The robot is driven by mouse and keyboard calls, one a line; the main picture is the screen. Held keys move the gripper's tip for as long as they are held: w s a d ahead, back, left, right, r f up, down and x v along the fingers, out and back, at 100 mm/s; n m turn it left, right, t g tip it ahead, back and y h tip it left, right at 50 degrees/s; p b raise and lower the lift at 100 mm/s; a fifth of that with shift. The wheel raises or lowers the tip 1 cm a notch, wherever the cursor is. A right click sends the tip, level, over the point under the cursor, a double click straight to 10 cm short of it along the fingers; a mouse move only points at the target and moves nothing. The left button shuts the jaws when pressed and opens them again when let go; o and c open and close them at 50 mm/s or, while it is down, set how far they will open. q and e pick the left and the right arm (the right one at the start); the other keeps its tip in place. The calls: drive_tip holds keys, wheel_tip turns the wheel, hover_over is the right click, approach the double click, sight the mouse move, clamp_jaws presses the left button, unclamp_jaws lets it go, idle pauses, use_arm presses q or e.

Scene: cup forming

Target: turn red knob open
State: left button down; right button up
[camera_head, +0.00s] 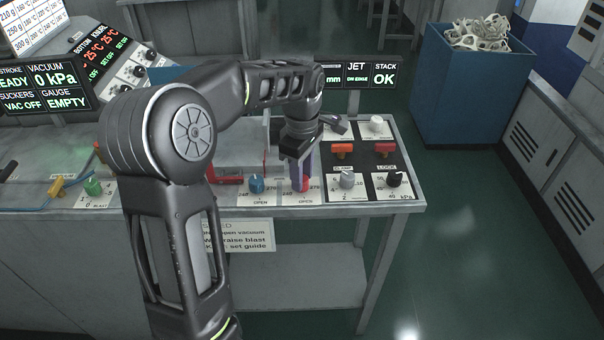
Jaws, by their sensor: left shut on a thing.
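The red knob (304,186) sits on a white label plate marked OPEN at the front of the bench panel. My left gripper (301,170) points down onto it from above and is shut on it. The fingers cover much of the knob, so its exact angle is hard to tell. My right gripper is not in view.
A blue knob (257,184) stands just left of the red one, and a grey knob (347,179) and a black knob (394,177) stand to its right. Orange switches (342,149) lie behind. A blue bin (462,90) stands on the floor at the right.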

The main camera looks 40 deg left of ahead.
use_arm(q)
drive_tip(key=m, duration=0.3)
drive_tip(key=shift+m, duration=0.4)
drive_tip(key=m, duration=0.4)
drive_tip(key=shift+m, duration=0.3)
drive_tip(key=m, duration=0.4)
drive_tip(key=shift+m, duration=0.3)
drive_tip(key=m, duration=0.4)
drive_tip(key=shift+s+a, duration=0.1)
drive_tip(key=m, duration=0.9)
drive_tip(key=shift+a+m, duration=0.1)
drive_tip(key=shift+m, duration=0.2)
drive_tip(key=m, duration=0.4)
drive_tip(key=shift+p, duration=0.35)
drive_tip(key=shift+m, duration=2.2)
